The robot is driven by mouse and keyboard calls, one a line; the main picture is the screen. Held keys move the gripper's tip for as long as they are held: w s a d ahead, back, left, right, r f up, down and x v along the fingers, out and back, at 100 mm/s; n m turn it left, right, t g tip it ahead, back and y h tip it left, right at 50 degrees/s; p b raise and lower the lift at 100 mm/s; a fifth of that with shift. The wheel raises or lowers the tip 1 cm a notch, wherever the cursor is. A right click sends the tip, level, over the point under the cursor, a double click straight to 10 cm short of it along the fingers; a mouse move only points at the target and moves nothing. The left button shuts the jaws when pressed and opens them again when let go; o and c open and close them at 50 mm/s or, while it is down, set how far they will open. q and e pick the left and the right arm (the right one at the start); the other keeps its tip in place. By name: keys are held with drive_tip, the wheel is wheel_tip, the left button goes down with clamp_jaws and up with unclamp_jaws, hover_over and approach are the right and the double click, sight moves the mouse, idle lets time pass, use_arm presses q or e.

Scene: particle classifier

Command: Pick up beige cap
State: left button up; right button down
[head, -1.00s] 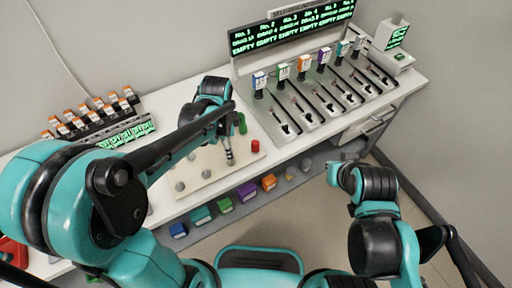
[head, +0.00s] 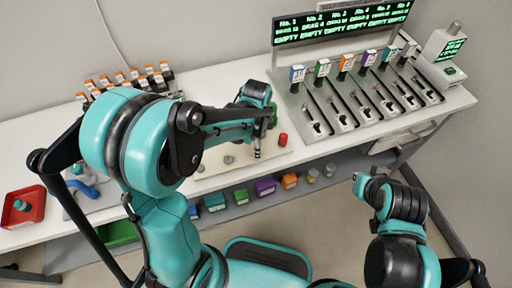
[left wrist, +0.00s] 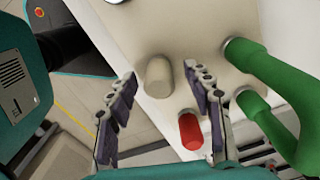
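A beige cap (left wrist: 158,75), a short rounded cylinder, stands on the pale board in the left wrist view. My left gripper (left wrist: 160,80) is open, with one finger on each side of the cap's place in the picture; no contact shows. A red cap (left wrist: 190,130) stands near the right finger, and it also shows in the head view (head: 283,140). In the head view my left gripper (head: 257,150) points down over the board (head: 215,180), and the beige cap cannot be made out for certain. My right gripper (head: 363,182) is low at the right, apart from the table.
Green curved parts (left wrist: 265,70) stand on the board close to the right finger. Grey knobs (head: 229,160) sit on the board left of the gripper. A slotted rack (head: 350,95) stands right. Coloured boxes (head: 240,198) line the lower shelf. A red tray (head: 22,208) lies far left.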

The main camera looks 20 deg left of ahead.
use_arm(q)
drive_tip(key=c, duration=0.8)
drive_tip(key=shift+c, duration=0.2)
drive_tip(key=shift+r, duration=0.5)
drive_tip(key=r+p, duration=0.1)
drive_tip(key=r, duration=0.1)
drive_tip(key=r+p, duration=0.1)
drive_tip(key=r, duration=0.1)
drive_tip(key=shift+s+d+p, duration=0.15)
drive_tip(key=shift+s+p, duration=0.05)
drive_tip(key=shift+p, duration=0.1)
drive_tip(key=s+d+r+p, duration=0.3)
drive_tip(key=s+d+r, duration=0.3)
drive_tip(key=s, duration=0.3)
drive_tip(key=shift+s+p, duration=0.15)
drive_tip(key=shift+p, duration=0.2)
